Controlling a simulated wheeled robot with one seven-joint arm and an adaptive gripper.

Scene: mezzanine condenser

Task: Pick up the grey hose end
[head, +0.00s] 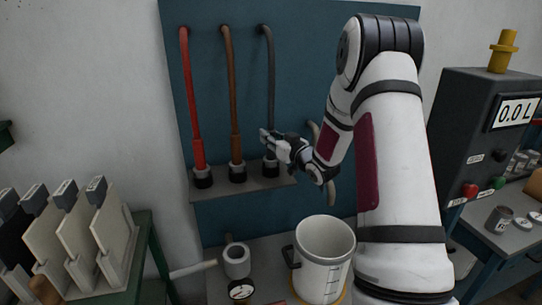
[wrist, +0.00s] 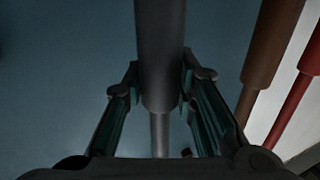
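The grey hose (head: 270,80) hangs down the blue panel, rightmost of three hoses. Its lower end runs behind my gripper (head: 266,138) to a black-and-white socket on a small shelf. In the wrist view, the thick dark grey hose end (wrist: 160,55) stands upright in the gap between the two fingertips of my gripper (wrist: 160,78), with a thinner, lighter tube below it. The fingers are apart, one on each side, with their inner pads showing. I see no clear contact or squeeze on the hose.
A brown hose (head: 230,100) and a red hose (head: 190,100) hang left of the grey one, in sockets on the shelf (head: 215,190). Below stand a white jug (head: 325,255) and a grey cup-like part (head: 236,262). A dark display unit (head: 465,125) stands at the right.

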